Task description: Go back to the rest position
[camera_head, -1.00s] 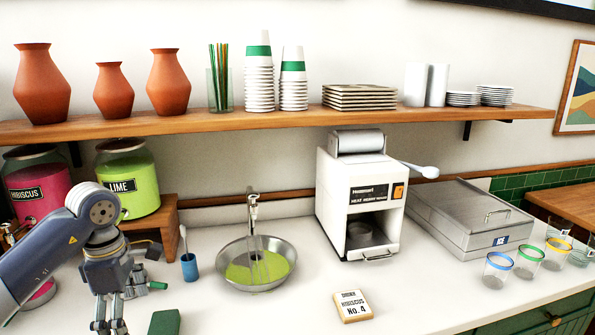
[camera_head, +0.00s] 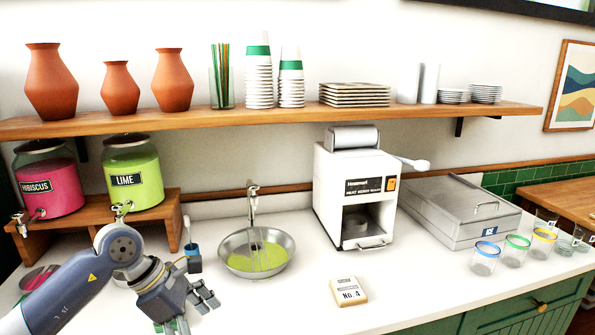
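My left arm comes in from the lower left of the head view. Its gripper (camera_head: 198,309) hangs over the near left part of the white counter (camera_head: 270,318), left of the order card. Its fingers look spread, with nothing seen between them. A green block below the gripper is mostly hidden. My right gripper is not in view.
A blue cup with a brush (camera_head: 192,251) stands just beyond the gripper. Nearby are a sink bowl (camera_head: 228,265), the order card (camera_head: 349,291), the hibiscus jar (camera_head: 52,190) and the lime jar (camera_head: 133,180). A white machine (camera_head: 330,190) and glasses stand farther right.

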